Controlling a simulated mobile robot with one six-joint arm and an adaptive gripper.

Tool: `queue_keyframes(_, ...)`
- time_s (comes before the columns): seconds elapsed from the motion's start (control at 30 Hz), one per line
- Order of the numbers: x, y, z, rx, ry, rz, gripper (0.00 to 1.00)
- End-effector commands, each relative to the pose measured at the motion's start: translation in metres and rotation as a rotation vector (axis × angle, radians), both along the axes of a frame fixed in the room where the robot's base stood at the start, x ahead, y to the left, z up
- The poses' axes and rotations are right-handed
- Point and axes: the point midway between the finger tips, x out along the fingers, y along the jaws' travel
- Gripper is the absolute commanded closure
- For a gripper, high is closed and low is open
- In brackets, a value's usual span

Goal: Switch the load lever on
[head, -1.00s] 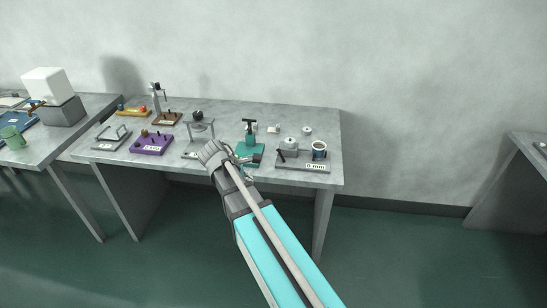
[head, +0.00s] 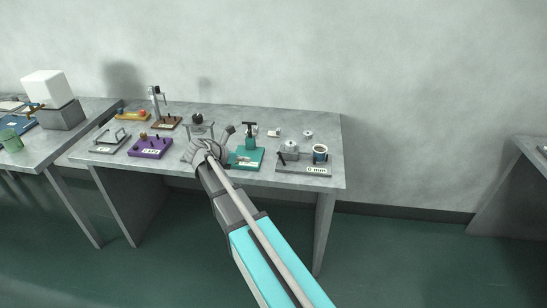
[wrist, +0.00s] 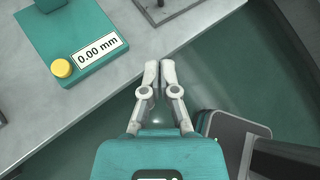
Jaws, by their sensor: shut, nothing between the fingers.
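No part is clearly marked as the load lever. One candidate, a small dark upright handle (head: 282,158), stands at the left of a grey base (head: 305,170) with a "0 mm" plate. A teal device (head: 247,158) stands left of that base. In the wrist view, the teal base (wrist: 72,30) shows a "0.00 mm" display and a yellow knob (wrist: 61,68). My gripper (wrist: 157,68) is shut and empty, its fingertips appearing at the table's front edge, right of the teal base. In the head view my arm partly hides the gripper.
A purple block (head: 150,147), a grey stand (head: 199,128) and several small devices share the grey table (head: 310,120). The grey base holds a cup (head: 320,154). Another table (head: 40,150) stands left. Floor is clear in front.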

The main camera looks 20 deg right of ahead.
Motion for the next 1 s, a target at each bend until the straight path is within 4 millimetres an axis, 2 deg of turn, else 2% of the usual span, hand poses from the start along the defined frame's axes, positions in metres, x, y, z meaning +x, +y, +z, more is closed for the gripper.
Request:
queue_keyframes(0.27,0.001,-0.005,-0.004,0.001,-0.001,-0.002,1.0)
queue_keyframes(0.47,0.003,-0.018,-0.014,0.002,-0.002,-0.003,1.0)
queue_keyframes(1.0,0.012,-0.081,-0.054,0.002,-0.002,-0.004,1.0)
